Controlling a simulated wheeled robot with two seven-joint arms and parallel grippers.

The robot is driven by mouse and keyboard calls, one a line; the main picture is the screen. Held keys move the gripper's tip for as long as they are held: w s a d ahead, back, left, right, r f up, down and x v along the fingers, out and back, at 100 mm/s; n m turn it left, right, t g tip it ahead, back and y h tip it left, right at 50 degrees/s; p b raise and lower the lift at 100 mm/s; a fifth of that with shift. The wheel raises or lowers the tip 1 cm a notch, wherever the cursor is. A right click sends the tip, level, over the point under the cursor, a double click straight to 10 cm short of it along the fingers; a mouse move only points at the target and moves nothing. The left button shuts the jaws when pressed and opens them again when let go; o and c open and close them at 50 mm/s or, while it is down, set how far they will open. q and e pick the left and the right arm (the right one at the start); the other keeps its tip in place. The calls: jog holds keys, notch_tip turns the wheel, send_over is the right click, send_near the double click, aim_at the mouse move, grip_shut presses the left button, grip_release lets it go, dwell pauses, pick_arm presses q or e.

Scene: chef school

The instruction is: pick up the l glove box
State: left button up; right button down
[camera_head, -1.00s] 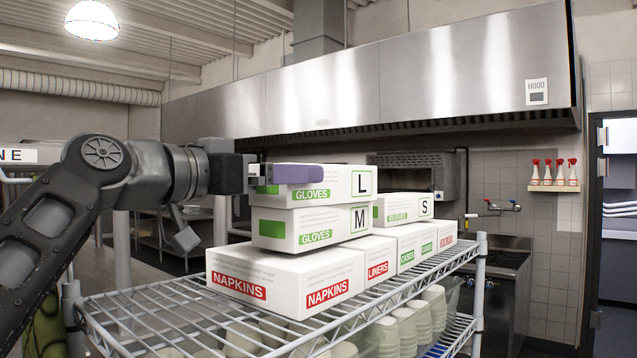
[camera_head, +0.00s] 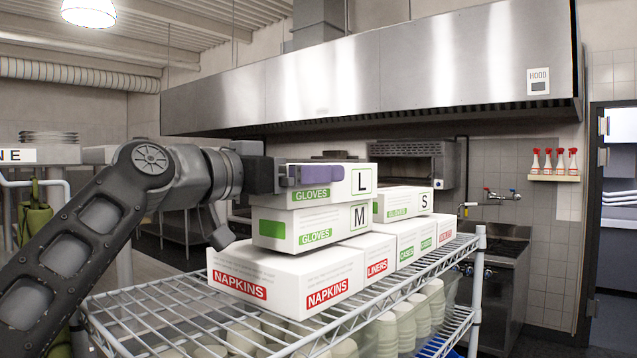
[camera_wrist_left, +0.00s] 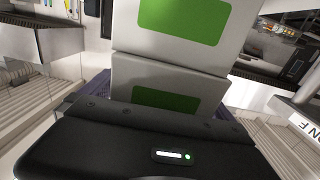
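The L glove box (camera_head: 361,180), white with a green GLOVES label and a black L, lies on top of the M glove box (camera_head: 313,228). My left gripper (camera_head: 316,175) is at its left end. One purple finger lies along the near long side, partly over that face. In the left wrist view, the fingers (camera_wrist_left: 170,105) stand on either side of the L box's end face (camera_wrist_left: 165,80), wide apart. The M box shows beyond it there (camera_wrist_left: 185,22). Firm contact cannot be told, and the L box still rests on the M box. My right gripper is not in view.
Under the M box is a large NAPKINS box (camera_head: 285,277) on a wire rack (camera_head: 150,310). An S glove box (camera_head: 402,205) stands close behind to the right, above a LINERS box (camera_head: 376,262) and other cartons. The rack's left part is bare. A steel hood (camera_head: 400,75) hangs behind.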

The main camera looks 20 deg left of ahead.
pick_arm(q)
jog(key=c, duration=1.7)
